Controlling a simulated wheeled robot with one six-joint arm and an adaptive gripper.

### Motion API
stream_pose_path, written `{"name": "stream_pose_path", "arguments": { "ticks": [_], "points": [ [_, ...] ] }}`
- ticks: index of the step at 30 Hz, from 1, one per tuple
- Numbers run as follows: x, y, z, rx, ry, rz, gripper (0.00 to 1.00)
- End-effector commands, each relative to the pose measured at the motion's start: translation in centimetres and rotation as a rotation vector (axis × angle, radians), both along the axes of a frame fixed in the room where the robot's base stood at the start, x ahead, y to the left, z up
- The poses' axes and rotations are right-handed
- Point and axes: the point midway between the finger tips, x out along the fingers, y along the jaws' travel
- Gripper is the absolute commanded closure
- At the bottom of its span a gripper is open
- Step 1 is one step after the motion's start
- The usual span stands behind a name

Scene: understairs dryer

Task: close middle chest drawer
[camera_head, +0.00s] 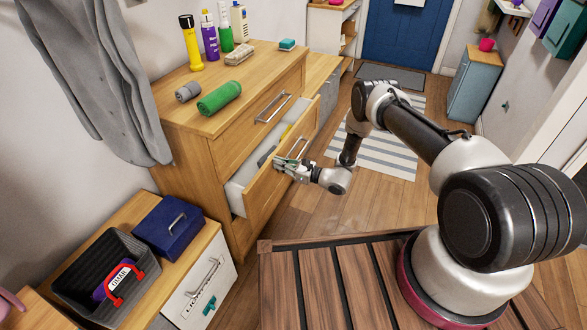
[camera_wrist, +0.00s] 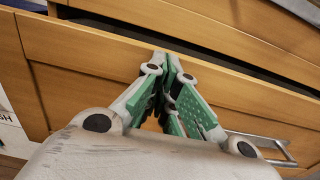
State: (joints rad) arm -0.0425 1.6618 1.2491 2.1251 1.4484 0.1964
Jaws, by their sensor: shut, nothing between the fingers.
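The wooden chest (camera_head: 183,148) stands against the left wall. Its middle drawer (camera_head: 262,197) is pulled partly out, with a pale interior and a yellow item and a dark item partly visible inside. The drawer front also fills much of the wrist view (camera_wrist: 85,65), with a dark gap above its top edge. The drawer's metal handle (camera_wrist: 262,147) lies right of my fingers. My gripper (camera_head: 281,166) is shut and empty at the drawer front, beside the handle. In the wrist view its green-padded fingertips (camera_wrist: 172,62) meet close to the front; whether they touch it is unclear.
On the chest top are a green roll (camera_head: 219,98), a grey roll (camera_head: 188,92), a yellow flashlight (camera_head: 191,45) and bottles. A low cabinet (camera_head: 205,281) with a dark basket (camera_head: 105,272) and blue box (camera_head: 170,226) stands front left. Floor (camera_head: 330,214) right of the chest is clear.

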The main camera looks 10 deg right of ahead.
Motion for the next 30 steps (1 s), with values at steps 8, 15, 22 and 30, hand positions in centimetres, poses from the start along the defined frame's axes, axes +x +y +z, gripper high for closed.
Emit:
{"name": "stream_pose_path", "arguments": {
  "ticks": [8,15,22,30],
  "points": [
    [1.8,3.2,0.0,-0.002,-0.001,0.001,1.0],
    [2.3,4.0,0.0,0.0,0.0,0.0,1.0],
    [2.3,4.0,0.0,-0.001,0.001,0.0,1.0],
    [2.3,3.2,0.0,-0.001,0.001,0.0,1.0]
  ]
}}
